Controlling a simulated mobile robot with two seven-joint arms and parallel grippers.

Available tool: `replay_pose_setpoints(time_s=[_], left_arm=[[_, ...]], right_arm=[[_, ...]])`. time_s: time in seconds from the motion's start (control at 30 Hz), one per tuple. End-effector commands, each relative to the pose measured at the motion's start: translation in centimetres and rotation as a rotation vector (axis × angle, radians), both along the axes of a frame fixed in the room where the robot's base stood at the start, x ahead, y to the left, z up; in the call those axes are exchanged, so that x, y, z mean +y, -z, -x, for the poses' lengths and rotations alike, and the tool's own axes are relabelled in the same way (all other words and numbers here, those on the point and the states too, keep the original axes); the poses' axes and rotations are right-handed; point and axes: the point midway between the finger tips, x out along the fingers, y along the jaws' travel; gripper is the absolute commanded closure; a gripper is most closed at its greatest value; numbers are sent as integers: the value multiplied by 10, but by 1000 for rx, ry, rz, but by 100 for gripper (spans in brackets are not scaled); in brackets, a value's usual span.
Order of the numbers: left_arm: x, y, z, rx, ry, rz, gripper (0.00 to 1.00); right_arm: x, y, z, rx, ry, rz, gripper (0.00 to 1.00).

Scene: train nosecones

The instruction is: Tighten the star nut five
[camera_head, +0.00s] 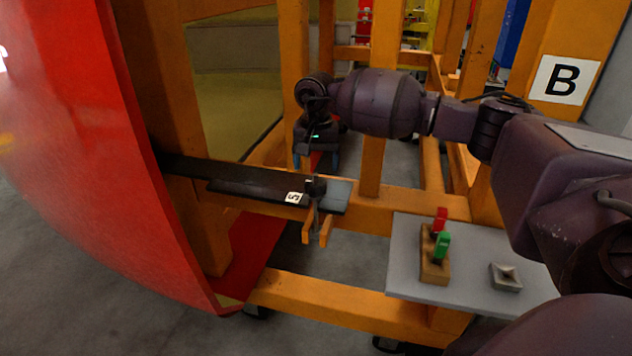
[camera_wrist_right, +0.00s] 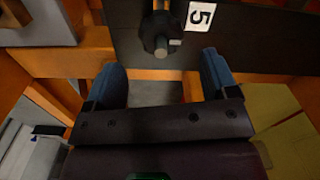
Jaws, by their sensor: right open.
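Star nut five (camera_head: 316,187) is a dark knob on a black bar (camera_head: 245,187), beside a white label marked 5 (camera_head: 293,197). In the right wrist view the nut (camera_wrist_right: 156,35) shows with a grey stud end, and the 5 label (camera_wrist_right: 200,18) lies to its right. My right gripper (camera_head: 318,160) is over the orange frame, behind the nut in the head view. In the wrist view its two blue fingers (camera_wrist_right: 162,68) are apart with nothing between them. The nut lies just beyond the fingertips, roughly centred and not touched. My left gripper is not in view.
A large red nosecone (camera_head: 75,130) fills the left. Orange frame beams (camera_head: 375,140) surround the bar, with a post marked B (camera_head: 562,80) at right. A grey shelf (camera_head: 460,285) holds a wooden block with red and green pieces (camera_head: 435,265) and a small grey square part (camera_head: 505,278).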

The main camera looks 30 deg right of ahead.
Motion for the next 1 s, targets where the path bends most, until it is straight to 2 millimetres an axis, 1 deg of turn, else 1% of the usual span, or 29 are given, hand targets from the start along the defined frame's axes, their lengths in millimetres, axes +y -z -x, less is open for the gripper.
replay_pose_setpoints(time_s=[0.03, 0.2, 0.4, 0.53, 0.8, 0.87, 1.0], left_arm=[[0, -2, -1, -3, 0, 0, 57], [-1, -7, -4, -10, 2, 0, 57], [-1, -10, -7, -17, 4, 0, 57], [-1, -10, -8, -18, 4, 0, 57], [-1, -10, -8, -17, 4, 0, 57], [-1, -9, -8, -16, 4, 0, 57], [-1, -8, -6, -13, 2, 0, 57]], right_arm=[[0, 10, 1, 2, 0, 0, 20], [0, 36, 1, 2, 0, 0, 20], [0, 56, 0, 1, 0, -1, 20], [0, 62, 0, -1, 1, -1, 20], [0, 63, 0, -1, 0, 0, 20], [0, 62, 0, -1, 0, 0, 28], [0, 62, 0, -1, 0, 0, 50]])
